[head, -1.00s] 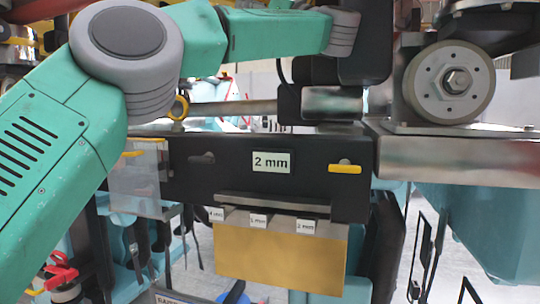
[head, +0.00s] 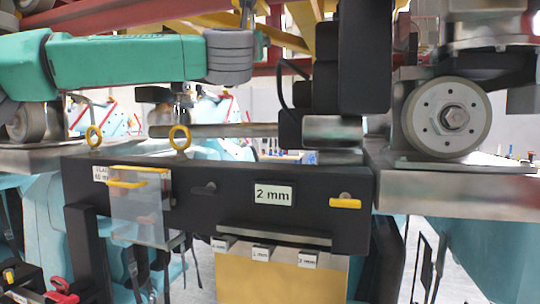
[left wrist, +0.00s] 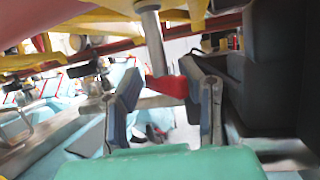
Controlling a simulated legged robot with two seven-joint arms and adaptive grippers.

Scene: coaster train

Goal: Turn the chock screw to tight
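No part is clearly marked as the chock screw. In the left wrist view, a grey rod (left wrist: 154,45) comes down from the top, with a red piece (left wrist: 171,86) at its lower end. My left gripper (left wrist: 163,100) is open, and these parts show in the gap between its fingers. I cannot tell whether they lie between the fingertips or beyond them, and no contact shows. In the head view my left arm comes in from the left and ends in a grey cuff; its fingers cannot be made out there. My right gripper is not in view.
A black bar (head: 225,215) with a "2 mm" label (head: 274,195), a clear flap (head: 137,215) and a yellow handle (head: 345,203) crosses the middle. Yellow rings (head: 180,137) stand above it. A grey wheel (head: 447,117) is at right, near a black upright block (head: 364,60).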

